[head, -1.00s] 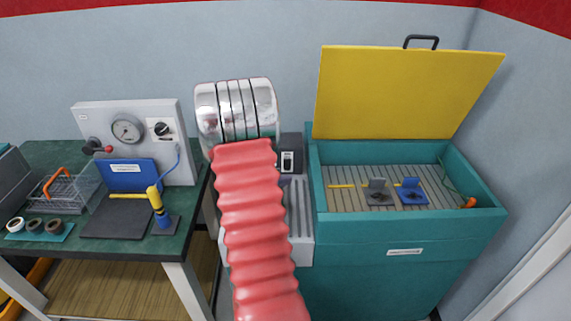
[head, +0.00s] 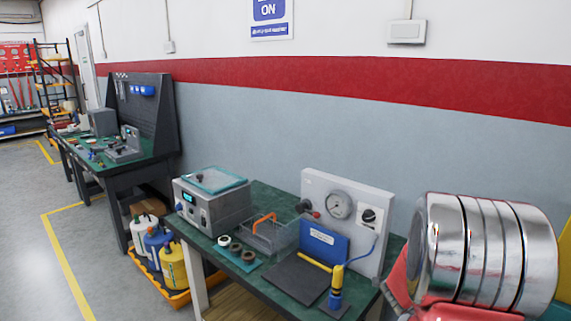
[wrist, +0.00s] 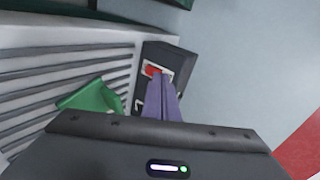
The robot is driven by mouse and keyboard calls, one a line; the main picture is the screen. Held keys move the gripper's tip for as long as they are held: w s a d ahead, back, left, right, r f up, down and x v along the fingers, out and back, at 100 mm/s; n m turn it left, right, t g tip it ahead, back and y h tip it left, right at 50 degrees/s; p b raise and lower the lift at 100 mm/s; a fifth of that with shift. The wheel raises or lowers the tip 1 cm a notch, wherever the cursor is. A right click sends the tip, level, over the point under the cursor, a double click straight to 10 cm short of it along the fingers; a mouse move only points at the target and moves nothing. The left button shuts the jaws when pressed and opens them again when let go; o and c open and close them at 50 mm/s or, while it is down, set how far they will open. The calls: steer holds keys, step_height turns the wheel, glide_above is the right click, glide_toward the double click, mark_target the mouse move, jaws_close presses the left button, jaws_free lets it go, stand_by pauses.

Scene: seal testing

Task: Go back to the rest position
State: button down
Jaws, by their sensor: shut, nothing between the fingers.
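My gripper (wrist: 161,98) shows in the wrist view, with its two purple fingers together and nothing between them. Its dark body fills the bottom of that view. The fingertips appear in front of a dark switch box (wrist: 178,58) with a red rocker in a pale frame. I cannot tell whether they touch it. In the head view, part of my arm, with shiny metal rings and red bellows, stands at the lower right. My gripper is not visible there.
A green bench (head: 262,290) holds a gauge panel (head: 318,190), a grey instrument (head: 211,198) and a wire basket (head: 268,235). Bottles (head: 172,265) stand in an orange tray on the floor. A green object (wrist: 92,97) lies against a ribbed surface (wrist: 65,70). The floor (head: 95,260) at left is open.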

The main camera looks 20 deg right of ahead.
steer(key=w+a+r+n+t+y, duration=0.1)
steer(key=w+a+r+n+y, duration=0.15)
steer(key=a, duration=0.45)
steer(key=w+a+r+n+t+y, duration=0.1)
steer(key=w+a+r+n+t, duration=0.1)
steer(key=w+a+r+n, duration=0.3)
steer(key=w+a+r+n+t+y, duration=0.1)
steer(key=a+n+y, duration=0.15)
steer(key=a, duration=0.55)
steer(key=s+a+r+n+y, duration=0.2)
steer(key=a+n, duration=0.2)
steer(key=a, duration=0.4)
steer(key=s+a+r+n+y, duration=0.1)
steer(key=s+a+r+n, duration=0.1)
steer(key=a+n, duration=0.35)
steer(key=s+a+r+n+g+y, duration=0.1)
steer(key=s+a+n+g, duration=0.2)
steer(key=s+a+n, duration=0.7)
steer(key=s+a, duration=0.3)
steer(key=s, duration=0.5)
steer(key=shift+s+a+r+y, duration=0.15)
steer(key=shift+s+a+y, duration=0.05)
steer(key=shift+a+y, duration=0.2)
steer(key=shift+d, duration=0.1)
